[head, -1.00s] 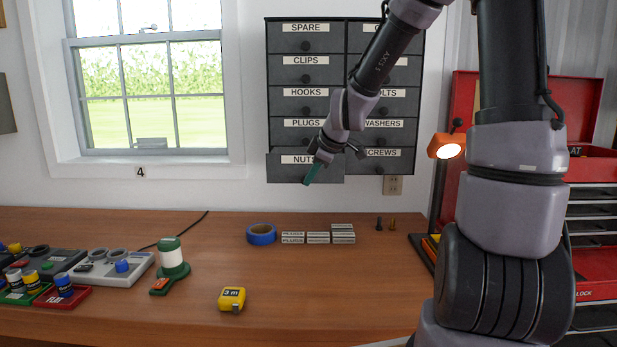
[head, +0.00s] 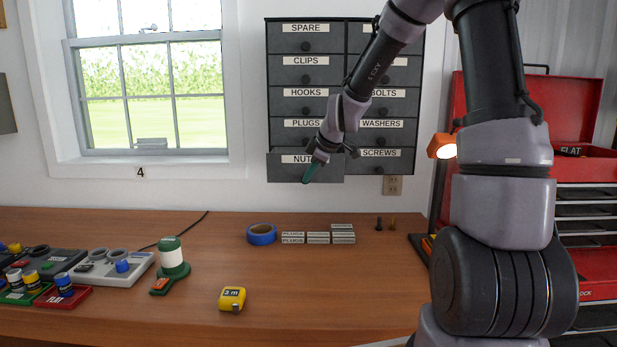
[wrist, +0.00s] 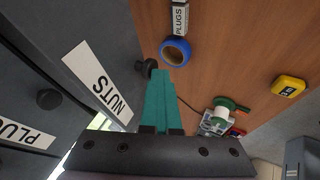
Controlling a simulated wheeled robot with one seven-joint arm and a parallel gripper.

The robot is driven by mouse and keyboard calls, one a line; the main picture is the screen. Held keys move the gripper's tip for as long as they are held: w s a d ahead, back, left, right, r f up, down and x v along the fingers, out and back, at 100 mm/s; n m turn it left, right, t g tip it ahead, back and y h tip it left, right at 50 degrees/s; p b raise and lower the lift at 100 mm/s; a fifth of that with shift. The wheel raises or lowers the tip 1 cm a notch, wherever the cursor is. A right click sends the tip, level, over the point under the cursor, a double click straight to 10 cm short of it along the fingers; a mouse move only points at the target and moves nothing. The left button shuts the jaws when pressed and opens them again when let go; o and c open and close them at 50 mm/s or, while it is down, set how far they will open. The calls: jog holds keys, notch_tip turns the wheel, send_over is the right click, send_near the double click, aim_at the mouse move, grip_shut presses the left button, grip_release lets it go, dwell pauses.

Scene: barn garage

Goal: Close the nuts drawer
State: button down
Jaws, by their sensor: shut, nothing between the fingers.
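The nuts drawer (head: 283,170) is the bottom left drawer of the dark wall cabinet (head: 345,19). It stands out a little from the drawers above it, so it is partly open. In the wrist view its front (wrist: 68,42) with the NUTS label fills the upper left, and its dark round knob shows near the fingertips. My gripper (head: 308,179) is shut and empty, its teal fingers pointing down in front of the right part of the drawer. In the wrist view the fingertips (wrist: 157,75) lie beside the knob; I cannot tell whether they touch it.
The wooden bench (head: 330,285) lies below, with blue tape (head: 261,234), several small labelled boxes (head: 318,238) and a yellow tape measure (head: 232,298). A lit lamp (head: 442,146) and a red tool chest (head: 590,190) stand at right.

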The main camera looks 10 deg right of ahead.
jog(key=w, duration=0.3)
jog(key=w+d, duration=0.1)
jog(key=w, duration=0.2)
jog(key=w+d, duration=0.1)
jog(key=w, duration=0.3)
jog(key=shift+w+d, duration=0.1)
jog(key=shift+w, duration=0.15)
jog(key=shift+r, duration=0.1)
